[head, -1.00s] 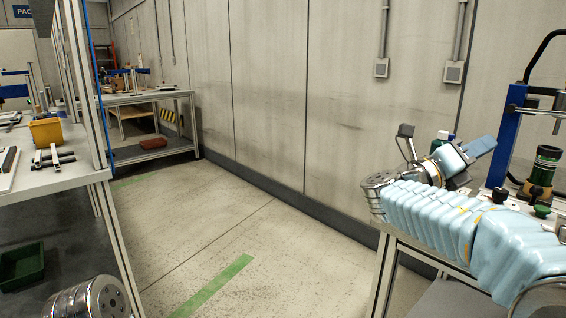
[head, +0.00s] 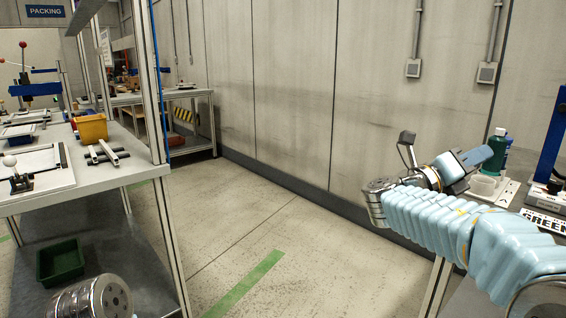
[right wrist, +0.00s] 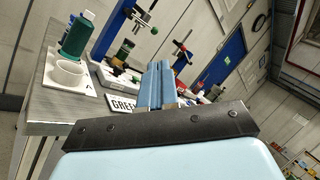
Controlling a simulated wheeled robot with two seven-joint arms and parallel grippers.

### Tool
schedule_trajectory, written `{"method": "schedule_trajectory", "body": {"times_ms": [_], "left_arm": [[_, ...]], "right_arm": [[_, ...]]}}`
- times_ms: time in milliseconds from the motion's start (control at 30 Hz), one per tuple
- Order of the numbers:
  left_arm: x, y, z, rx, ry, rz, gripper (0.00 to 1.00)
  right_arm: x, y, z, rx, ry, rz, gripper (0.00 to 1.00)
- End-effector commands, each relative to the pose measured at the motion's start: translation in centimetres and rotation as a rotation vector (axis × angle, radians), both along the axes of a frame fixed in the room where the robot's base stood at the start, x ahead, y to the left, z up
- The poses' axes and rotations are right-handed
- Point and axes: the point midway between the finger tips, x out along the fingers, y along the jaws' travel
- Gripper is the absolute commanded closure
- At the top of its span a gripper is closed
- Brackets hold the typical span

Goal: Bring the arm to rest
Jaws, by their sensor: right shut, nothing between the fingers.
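My right arm, in a pale blue ribbed sleeve, reaches in from the right of the head view. Its gripper (head: 490,151) is shut and empty, with the blue fingers together and pointing up to the right. In the right wrist view the shut fingers (right wrist: 158,84) point away towards the right bench, with nothing between them. In the head view the gripper overlaps a green bottle (head: 499,155); I see no grip on it. My left gripper is out of view.
The floor (head: 225,235) between is clear.

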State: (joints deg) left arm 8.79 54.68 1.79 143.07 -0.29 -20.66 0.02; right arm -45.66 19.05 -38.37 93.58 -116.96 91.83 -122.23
Motion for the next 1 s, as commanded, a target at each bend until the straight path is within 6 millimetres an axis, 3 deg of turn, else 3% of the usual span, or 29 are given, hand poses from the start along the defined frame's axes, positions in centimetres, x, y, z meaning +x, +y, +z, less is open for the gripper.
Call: {"method": "schedule_trajectory", "body": {"times_ms": [267,467,567,667,767,800,867,1000], "left_arm": [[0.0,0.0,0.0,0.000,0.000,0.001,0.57],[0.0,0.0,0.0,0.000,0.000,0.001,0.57],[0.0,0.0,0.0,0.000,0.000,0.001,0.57],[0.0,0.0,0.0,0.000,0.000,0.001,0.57],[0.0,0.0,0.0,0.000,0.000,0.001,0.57],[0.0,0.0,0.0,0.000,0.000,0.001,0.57],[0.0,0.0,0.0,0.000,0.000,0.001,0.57],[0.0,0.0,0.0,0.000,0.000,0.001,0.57]], "right_arm": [[2.4,0.2,-5.4,0.125,0.030,0.087,1.00],[4.4,0.7,-12.7,0.307,0.054,0.165,1.00],[5.2,1.1,-17.7,0.440,0.060,0.196,1.00],[5.3,2.0,-24.4,0.628,0.057,0.210,1.00],[4.3,3.6,-32.8,0.874,0.030,0.178,1.00],[3.5,4.4,-36.2,0.982,0.008,0.148,1.00],[1.9,5.9,-41.0,1.143,-0.037,0.081,1.00],[-3.4,10.4,-51.4,1.505,-0.208,-0.187,1.00]]}}
